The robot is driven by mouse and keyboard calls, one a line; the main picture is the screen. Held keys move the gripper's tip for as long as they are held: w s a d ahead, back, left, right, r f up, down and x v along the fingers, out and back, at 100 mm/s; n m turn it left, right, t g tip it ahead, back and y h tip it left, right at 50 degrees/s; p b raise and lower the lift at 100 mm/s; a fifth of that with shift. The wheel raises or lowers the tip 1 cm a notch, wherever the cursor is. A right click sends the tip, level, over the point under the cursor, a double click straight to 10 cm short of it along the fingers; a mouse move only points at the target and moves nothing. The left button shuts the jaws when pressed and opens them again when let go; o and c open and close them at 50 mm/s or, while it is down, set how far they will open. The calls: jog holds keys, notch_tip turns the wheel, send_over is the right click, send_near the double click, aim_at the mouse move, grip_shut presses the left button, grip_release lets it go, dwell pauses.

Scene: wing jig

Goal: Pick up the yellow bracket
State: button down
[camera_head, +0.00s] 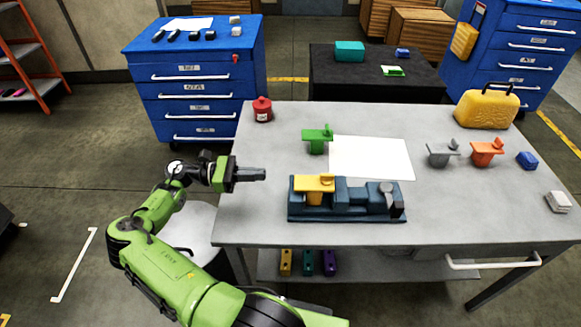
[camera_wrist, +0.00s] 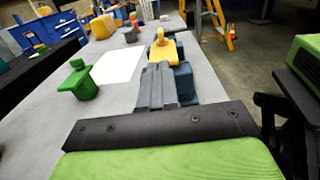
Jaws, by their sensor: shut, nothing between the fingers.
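The yellow bracket (camera_head: 314,185) sits on the left end of the dark blue jig (camera_head: 345,213) near the table's front edge. In the wrist view the yellow bracket (camera_wrist: 163,48) shows just beyond my fingertips, with the jig (camera_wrist: 186,85) beneath and beside it. My gripper (camera_head: 262,174) is shut and empty. In the head view it is above the table's left edge, left of the bracket and apart from it. In the wrist view my shut fingers (camera_wrist: 159,72) point towards the bracket and hide part of the jig.
A green bracket (camera_head: 317,138) stands behind the jig, left of a white sheet (camera_head: 371,157). A red container (camera_head: 262,109) stands at the back left. Grey (camera_head: 441,153) and orange (camera_head: 486,152) brackets and a yellow case (camera_head: 487,106) are at the right. The table's front left is clear.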

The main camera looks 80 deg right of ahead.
aim_at(313, 182)
jog(key=b+x, duration=0.1)
jog(key=x, duration=0.5)
jog(key=b+x, duration=0.1)
jog(key=x, duration=0.6)
jog(key=shift+s+d+f, duration=0.1)
jog(key=shift+s+f, duration=0.15)
jog(key=shift+s+d, duration=0.1)
jog(key=shift+s, duration=0.1)
jog(key=shift+s+d+r+p, duration=0.1)
jog(key=shift+s+r+p, duration=0.15)
jog(key=shift+s+p, duration=0.4)
jog(key=shift+s+d, duration=0.1)
jog(key=shift+s, duration=0.1)
jog(key=shift+f, duration=0.2)
jog(key=shift+w, duration=0.1)
